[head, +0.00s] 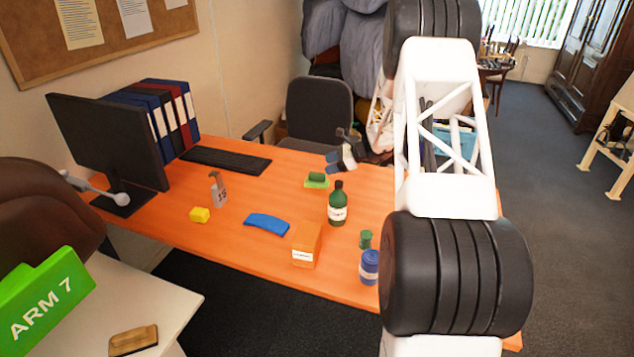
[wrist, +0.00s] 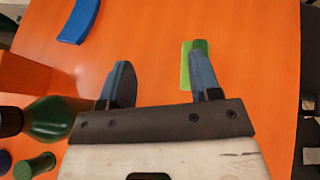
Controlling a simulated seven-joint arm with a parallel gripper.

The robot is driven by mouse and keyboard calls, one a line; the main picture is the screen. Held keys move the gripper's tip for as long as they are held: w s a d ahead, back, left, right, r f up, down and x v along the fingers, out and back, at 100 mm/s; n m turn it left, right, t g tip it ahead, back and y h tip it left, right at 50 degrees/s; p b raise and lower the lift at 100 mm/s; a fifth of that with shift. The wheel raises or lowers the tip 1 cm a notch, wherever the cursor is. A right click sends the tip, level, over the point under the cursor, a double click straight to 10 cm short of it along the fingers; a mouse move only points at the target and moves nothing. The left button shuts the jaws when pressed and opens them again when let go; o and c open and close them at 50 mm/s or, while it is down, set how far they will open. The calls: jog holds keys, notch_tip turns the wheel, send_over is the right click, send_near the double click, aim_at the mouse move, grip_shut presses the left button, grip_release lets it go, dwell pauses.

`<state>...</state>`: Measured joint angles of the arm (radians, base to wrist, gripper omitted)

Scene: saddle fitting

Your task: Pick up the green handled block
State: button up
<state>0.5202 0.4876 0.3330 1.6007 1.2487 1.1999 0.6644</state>
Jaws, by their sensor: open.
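The green handled block (head: 317,180) sits on the orange desk, with a darker green upper part over a lime base. In the wrist view the green block (wrist: 186,70) lies behind the right finger, which hides part of it. My gripper (head: 343,152) is open and empty, just right of and above the block in the head view. In the wrist view my gripper (wrist: 160,72) has its fingers spread wide, with bare desk between them; the block lies at the right finger, not midway between the two.
A blue curved piece (head: 266,224), an orange box (head: 306,244), a green bottle (head: 338,207), a green cylinder (head: 365,239), a blue jar (head: 369,267), a yellow block (head: 199,215) and a spray bottle (head: 217,190) stand around. A keyboard (head: 225,160) lies farther back.

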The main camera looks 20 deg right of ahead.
aim_at(324, 174)
jog(key=d+f+m, duration=0.1)
jog(key=d+f, duration=0.1)
jog(key=w+d+f+t, duration=0.1)
jog(key=d+f, duration=0.1)
jog(key=w+d+f+m, duration=0.1)
jog(key=d+f, duration=0.1)
jog(key=shift+w+f+m+t, duration=0.1)
jog(key=shift+w+m+t, duration=0.2)
jog(key=shift+t, duration=0.1)
jog(key=shift+x, duration=1.25)
jog(key=shift+a, duration=0.15)
jog(key=shift+x, duration=2.5)
jog(key=shift+w, duration=0.1)
jog(key=c, duration=1)
